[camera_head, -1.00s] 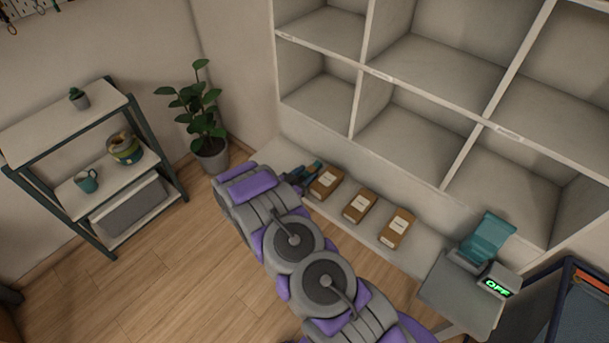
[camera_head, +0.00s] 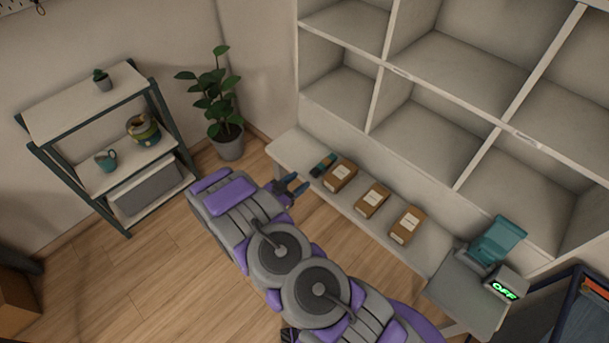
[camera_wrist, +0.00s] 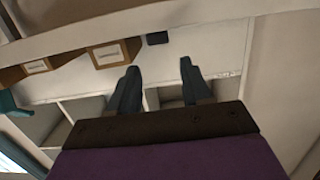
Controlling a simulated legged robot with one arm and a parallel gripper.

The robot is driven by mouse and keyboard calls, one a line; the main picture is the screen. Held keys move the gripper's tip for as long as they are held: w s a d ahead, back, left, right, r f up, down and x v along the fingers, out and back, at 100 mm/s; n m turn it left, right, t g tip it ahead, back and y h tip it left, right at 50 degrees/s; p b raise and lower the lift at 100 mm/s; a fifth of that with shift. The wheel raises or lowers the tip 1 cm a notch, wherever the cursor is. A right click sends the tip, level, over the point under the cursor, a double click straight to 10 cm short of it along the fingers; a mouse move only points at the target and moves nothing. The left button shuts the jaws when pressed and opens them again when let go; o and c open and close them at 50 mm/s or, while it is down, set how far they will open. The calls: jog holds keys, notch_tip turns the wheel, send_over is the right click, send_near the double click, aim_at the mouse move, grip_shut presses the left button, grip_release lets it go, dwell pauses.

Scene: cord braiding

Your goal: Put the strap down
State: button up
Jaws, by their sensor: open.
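The strap, a small dark and teal bundle (camera_head: 322,165), lies on the pale low bench (camera_head: 290,150) near its left end, beside the leftmost brown box. In the wrist view a small dark item (camera_wrist: 157,39), probably the strap, shows beyond my fingertips. My gripper (camera_head: 299,184) is open and empty, off the front edge of the bench and apart from the strap. Its two dark fingers stand apart in the wrist view (camera_wrist: 159,70).
Three labelled brown boxes (camera_head: 372,200) stand in a row on the bench. Empty white cubbies (camera_head: 420,135) rise behind. A potted plant (camera_head: 228,145) and a small shelf rack (camera_head: 85,105) stand left. Floor in front is open.

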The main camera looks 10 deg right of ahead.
jog(key=shift+s+a, duration=0.25)
jog(key=shift+a, duration=0.05)
